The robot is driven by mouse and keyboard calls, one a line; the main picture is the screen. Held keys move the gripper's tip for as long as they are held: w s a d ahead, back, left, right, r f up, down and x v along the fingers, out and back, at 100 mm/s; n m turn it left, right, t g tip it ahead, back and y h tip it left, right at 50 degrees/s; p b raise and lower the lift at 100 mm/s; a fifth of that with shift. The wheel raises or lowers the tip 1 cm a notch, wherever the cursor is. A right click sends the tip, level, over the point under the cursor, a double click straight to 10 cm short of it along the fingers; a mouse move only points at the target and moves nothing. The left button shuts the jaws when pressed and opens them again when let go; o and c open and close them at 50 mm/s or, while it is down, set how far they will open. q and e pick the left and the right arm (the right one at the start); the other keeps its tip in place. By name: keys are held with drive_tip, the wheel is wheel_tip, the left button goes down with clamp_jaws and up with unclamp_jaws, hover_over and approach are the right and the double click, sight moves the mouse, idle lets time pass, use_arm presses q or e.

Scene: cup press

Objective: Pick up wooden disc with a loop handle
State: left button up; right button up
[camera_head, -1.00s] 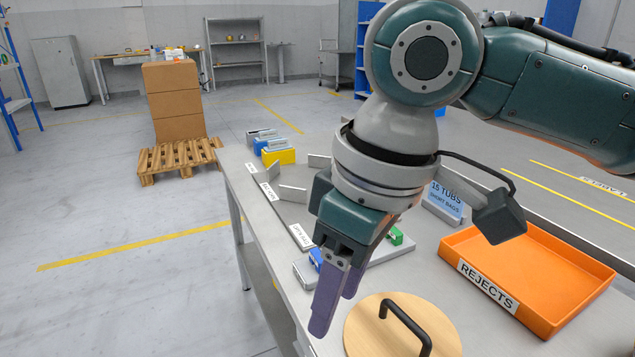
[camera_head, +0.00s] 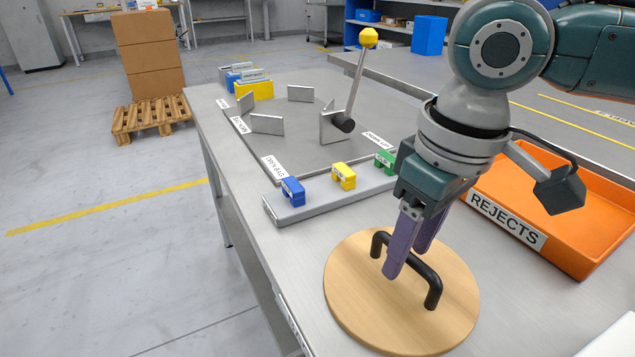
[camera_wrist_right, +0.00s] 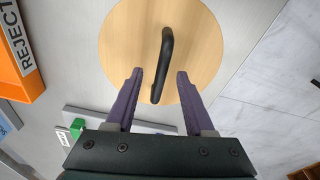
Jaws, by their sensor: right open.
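The wooden disc (camera_head: 355,305) lies flat on the metal table, pale wood with a black loop handle (camera_head: 431,282) standing on it. My right gripper (camera_head: 409,262) is open, its purple fingers pointing down at the handle. In the right wrist view, the disc (camera_wrist_right: 125,40) lies beyond the fingertips and the handle (camera_wrist_right: 166,50) runs between the two fingers of my right gripper (camera_wrist_right: 160,75). I cannot tell whether the fingers touch the handle. My left gripper is not in view.
An orange REJECTS tray (camera_head: 505,228) stands right of the disc. A grey strip (camera_head: 325,200) with blue, yellow and green blocks lies behind it. A lever with a yellow knob (camera_head: 368,38) rises further back. The table's left edge is close to the disc.

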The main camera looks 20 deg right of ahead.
drive_tip(key=shift+w+f, duration=0.15)
drive_tip(key=shift+f, duration=0.8)
drive_tip(key=shift+c, duration=0.3)
clamp_jaws()
